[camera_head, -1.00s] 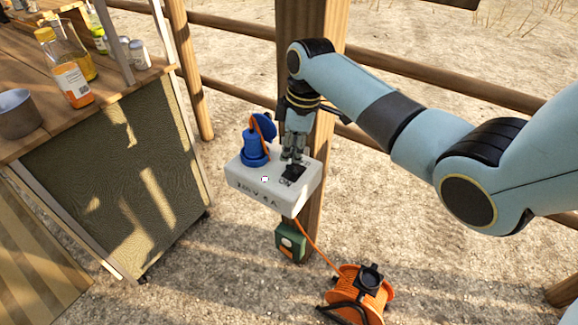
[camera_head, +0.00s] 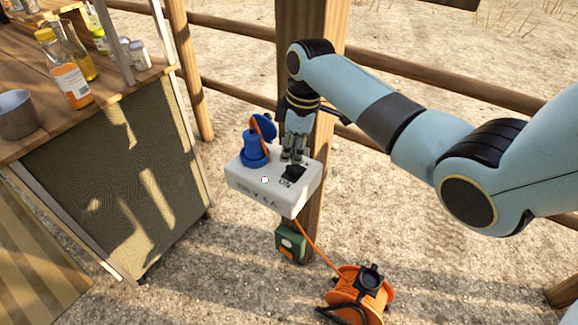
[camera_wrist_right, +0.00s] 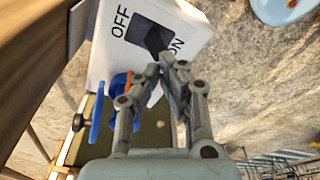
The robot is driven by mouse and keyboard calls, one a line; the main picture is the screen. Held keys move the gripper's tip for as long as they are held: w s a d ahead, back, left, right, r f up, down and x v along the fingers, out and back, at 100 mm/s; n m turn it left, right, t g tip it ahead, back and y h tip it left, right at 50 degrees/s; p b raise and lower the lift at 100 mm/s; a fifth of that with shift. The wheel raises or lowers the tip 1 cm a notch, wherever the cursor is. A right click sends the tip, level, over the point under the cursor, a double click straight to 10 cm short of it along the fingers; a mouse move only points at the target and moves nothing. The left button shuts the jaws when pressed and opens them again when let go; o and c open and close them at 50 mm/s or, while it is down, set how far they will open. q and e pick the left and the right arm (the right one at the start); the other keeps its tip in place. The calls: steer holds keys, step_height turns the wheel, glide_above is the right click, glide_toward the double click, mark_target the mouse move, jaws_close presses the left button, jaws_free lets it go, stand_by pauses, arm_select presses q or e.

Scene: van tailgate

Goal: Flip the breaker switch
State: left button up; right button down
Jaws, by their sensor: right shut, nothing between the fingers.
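A white breaker box (camera_head: 262,197) is fixed to the wooden post, with a black switch (camera_head: 295,172) on its top face. In the right wrist view the switch (camera_wrist_right: 155,42) sits in a dark recess between the printed words OFF and ON on the box (camera_wrist_right: 108,62). My right gripper (camera_head: 292,158) points down at the box top, just beside the switch. In the right wrist view its fingertips (camera_wrist_right: 172,65) are together, close to the switch lever; I cannot tell whether they touch it. The left gripper does not show.
A blue plug (camera_head: 253,150) with an open blue cap stands on the box beside my gripper. A green box (camera_head: 290,243) and an orange cable reel (camera_head: 358,295) are below. A wooden counter (camera_head: 110,112) with bottles is at the left. Rails run behind the post.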

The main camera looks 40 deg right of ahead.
steer(key=shift+f+b, duration=0.6)
steer(key=shift+f, duration=0.5)
stand_by(0.5)
steer(key=shift+s, duration=0.1)
step_height(320, 180, up, 7)
steer(key=p, duration=0.8)
stand_by(0.3)
